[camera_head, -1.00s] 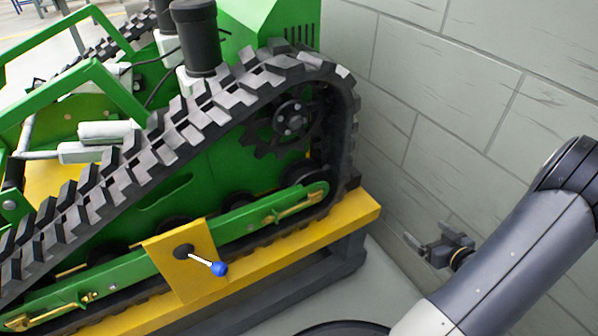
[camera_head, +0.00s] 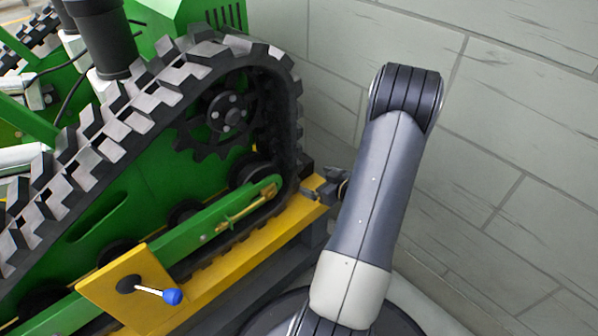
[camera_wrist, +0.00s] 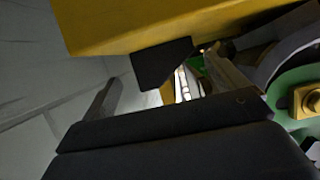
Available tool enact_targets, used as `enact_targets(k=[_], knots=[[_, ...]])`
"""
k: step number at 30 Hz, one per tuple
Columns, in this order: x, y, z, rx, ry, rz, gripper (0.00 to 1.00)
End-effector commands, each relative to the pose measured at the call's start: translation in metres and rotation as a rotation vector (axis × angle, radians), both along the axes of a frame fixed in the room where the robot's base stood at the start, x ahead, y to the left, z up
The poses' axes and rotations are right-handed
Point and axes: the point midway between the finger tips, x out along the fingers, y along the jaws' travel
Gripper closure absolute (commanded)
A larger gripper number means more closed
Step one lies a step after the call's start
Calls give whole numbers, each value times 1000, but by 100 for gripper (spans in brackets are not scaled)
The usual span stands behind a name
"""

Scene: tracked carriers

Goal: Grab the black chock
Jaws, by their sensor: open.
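The black chock (camera_wrist: 162,62) shows in the wrist view as a dark wedge-shaped block against the yellow beam (camera_wrist: 130,22). My gripper (camera_wrist: 160,72) is open, with one finger to the left of the chock and the other to its right. The chock appears between and ahead of the fingertips, with no clear contact. In the head view my gripper (camera_head: 320,191) is at the right end of the yellow beam (camera_head: 262,240), just beyond the track. There the chock cannot be clearly told from the dark track and gripper.
A green tracked machine (camera_head: 130,200) with a black track (camera_head: 160,95) stands on the left. A lever with a blue knob (camera_head: 172,296) sticks out from a yellow plate (camera_head: 125,305). A grey block wall (camera_head: 500,150) is close behind and right of my arm.

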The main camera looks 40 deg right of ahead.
Motion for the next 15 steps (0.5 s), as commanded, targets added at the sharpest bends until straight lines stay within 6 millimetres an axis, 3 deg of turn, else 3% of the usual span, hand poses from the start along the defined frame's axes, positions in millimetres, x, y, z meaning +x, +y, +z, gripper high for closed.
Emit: enact_targets(k=[9, 15], knots=[[36, 6, -20, -2, -1, 4, 7], [44, 7, -20, -1, 0, 1, 7]])
